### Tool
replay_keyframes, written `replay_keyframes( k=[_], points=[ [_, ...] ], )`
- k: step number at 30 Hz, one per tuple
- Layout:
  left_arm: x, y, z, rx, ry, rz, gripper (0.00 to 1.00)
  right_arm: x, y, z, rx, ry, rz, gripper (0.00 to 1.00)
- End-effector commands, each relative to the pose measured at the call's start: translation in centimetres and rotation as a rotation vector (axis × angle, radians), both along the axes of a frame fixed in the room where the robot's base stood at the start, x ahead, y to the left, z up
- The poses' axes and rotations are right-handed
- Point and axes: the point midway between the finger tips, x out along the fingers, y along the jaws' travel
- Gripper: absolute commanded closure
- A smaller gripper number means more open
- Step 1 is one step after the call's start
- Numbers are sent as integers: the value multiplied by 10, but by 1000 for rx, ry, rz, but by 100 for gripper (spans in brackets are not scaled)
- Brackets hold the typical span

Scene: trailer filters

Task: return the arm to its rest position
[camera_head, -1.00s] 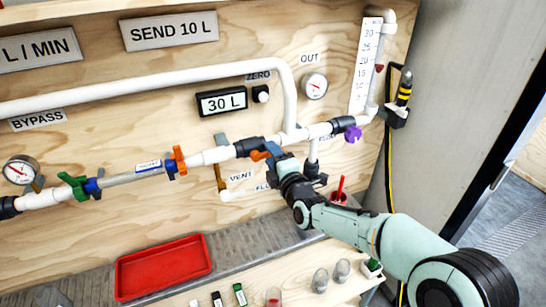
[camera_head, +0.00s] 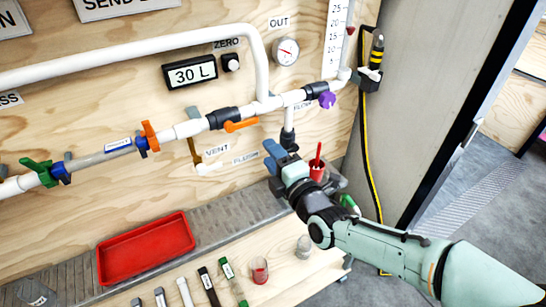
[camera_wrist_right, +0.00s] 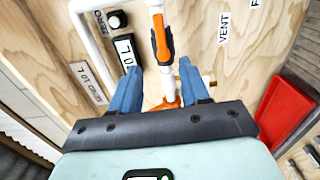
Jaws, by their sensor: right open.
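My right arm comes in from the lower right in the head view. Its gripper (camera_head: 275,158) has blue fingers and is in front of the board, below and right of the orange valve handle (camera_head: 242,126) and apart from it. In the right wrist view the two blue fingers are spread with nothing held between them. The orange handle also shows beyond the fingertips there (camera_wrist_right: 162,42). My left gripper is not in view.
White pipes cross the wooden board. A purple knob (camera_head: 327,100) and a red cup (camera_head: 317,168) are near my right gripper. A red tray (camera_head: 147,248) lies on the metal ledge. Several small items and a beaker (camera_head: 259,270) stand on the lower shelf.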

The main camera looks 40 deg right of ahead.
Motion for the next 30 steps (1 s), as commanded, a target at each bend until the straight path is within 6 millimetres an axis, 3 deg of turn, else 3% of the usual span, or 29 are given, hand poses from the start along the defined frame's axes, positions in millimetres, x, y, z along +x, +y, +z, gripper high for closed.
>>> replay_keyframes(
  k=[16, 19, 23, 27, 30],
  points=[
    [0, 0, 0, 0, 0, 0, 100, 0, 0, 0, 1, 1, 0, 54],
    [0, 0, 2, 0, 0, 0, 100, 5, 2, -11, 36, 23, 6, 54],
    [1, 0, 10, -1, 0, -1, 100, 24, 13, -62, 210, 129, 24, 54],
    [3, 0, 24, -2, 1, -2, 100, 38, 37, -156, 534, 323, -3, 54],
    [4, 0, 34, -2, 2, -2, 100, 31, 59, -226, 777, 469, -71, 54]
  ],
)
